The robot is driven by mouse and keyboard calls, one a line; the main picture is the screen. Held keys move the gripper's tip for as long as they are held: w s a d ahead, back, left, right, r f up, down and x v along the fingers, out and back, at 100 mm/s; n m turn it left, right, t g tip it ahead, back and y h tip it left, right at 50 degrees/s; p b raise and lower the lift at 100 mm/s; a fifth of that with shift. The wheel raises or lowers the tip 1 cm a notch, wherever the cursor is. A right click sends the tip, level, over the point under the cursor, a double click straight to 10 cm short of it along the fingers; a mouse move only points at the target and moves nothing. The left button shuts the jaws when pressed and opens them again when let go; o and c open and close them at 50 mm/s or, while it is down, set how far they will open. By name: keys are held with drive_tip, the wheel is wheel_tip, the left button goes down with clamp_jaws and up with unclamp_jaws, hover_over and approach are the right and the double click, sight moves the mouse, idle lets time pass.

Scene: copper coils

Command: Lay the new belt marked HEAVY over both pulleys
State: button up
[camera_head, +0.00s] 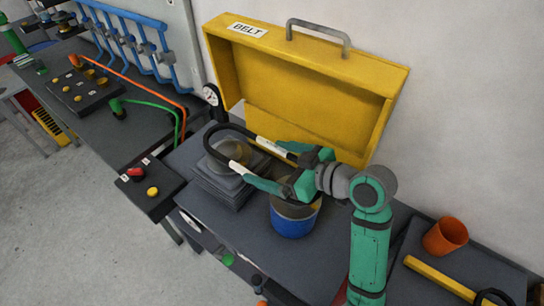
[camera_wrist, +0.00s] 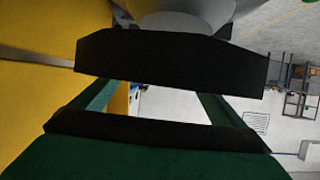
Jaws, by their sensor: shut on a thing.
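A black belt (camera_head: 222,129) with white label patches curves in a loop from my gripper (camera_head: 262,161). The lettering on the patches is too small to read. My gripper's green fingers are shut on the belt, and the loop extends left over the grey pulley (camera_head: 221,158) on a stacked dark base. I cannot tell whether the belt touches that pulley. The second pulley (camera_head: 292,222), with a blue lower band, stands below and right of the fingers, partly hidden by my gripper. In the wrist view, dark bars cross the green fingers; the belt is not clearly distinguishable there.
An upright yellow cover (camera_head: 310,75) labelled BELT stands behind the pulleys. A gauge (camera_head: 212,97) is at its left. A button box (camera_head: 150,187) is at the bench's left. An orange cup (camera_head: 445,236) and a yellow bar (camera_head: 440,279) lie at right.

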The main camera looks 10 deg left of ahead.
drive_tip(key=shift+f, duration=2.35)
drive_tip(key=shift+f, duration=0.1)
drive_tip(key=o, duration=0.8)
drive_tip(key=v, duration=1)
drive_tip(key=shift+s+d, duration=0.25)
drive_tip(key=shift+d, duration=0.05)
